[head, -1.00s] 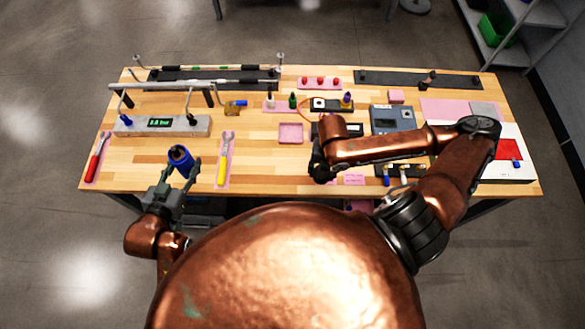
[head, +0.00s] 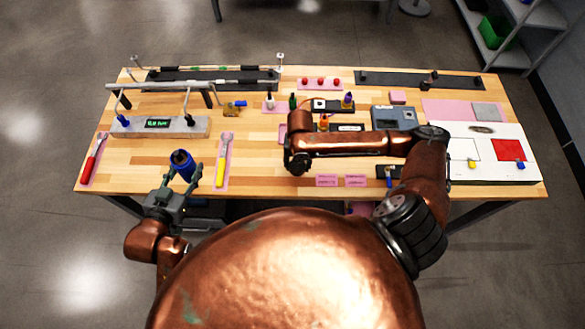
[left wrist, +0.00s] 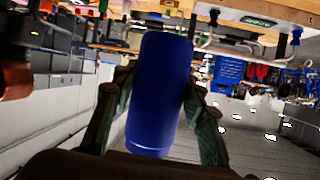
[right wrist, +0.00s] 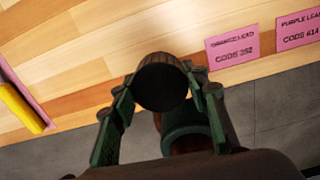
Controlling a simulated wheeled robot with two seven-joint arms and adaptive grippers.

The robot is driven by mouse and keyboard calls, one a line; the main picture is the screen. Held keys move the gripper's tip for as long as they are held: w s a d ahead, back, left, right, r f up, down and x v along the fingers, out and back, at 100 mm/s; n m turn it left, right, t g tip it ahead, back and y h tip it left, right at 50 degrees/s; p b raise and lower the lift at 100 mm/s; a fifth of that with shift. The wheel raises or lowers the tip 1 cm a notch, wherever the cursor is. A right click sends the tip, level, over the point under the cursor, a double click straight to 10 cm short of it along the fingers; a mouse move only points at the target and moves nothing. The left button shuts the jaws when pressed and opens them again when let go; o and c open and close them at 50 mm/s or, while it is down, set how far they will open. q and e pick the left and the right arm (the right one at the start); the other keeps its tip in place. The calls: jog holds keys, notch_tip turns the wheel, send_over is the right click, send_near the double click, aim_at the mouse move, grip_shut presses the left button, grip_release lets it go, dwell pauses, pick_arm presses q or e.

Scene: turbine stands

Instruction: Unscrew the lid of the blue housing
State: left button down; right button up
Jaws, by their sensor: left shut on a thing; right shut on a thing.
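The blue housing (head: 185,168) is held by my left gripper (head: 172,196) near the table's front edge, left of the yellow-handled wrench. It is tilted a little, with a dark top end. In the left wrist view the housing (left wrist: 160,90) is a plain blue cylinder between the two fingers. My right gripper (right wrist: 160,97) is shut on a dark round lid (right wrist: 163,82) with a ridged rim. This lid is apart from the housing, to its right. In the head view my right arm mostly hides that gripper.
A yellow-handled wrench (head: 221,172) lies between the housing and my right gripper. A red-handled wrench (head: 93,160) lies at the far left. A grey display block (head: 160,126) stands behind the housing. Pink code labels (head: 327,181) lie near the front edge.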

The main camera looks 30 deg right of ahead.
aim_at(292, 165)
jog(key=w+f, duration=0.1)
jog(key=w+a+f, duration=0.1)
jog(key=shift+w+f, duration=0.1)
jog(key=shift+f, duration=0.3)
jog(key=shift+d+f+p, duration=0.1)
jog(key=shift+f+p, duration=0.4)
jog(key=shift+f, duration=0.95)
jog(key=shift+f, duration=0.1)
jog(key=o, duration=1.3)
jog(key=shift+c, duration=0.2)
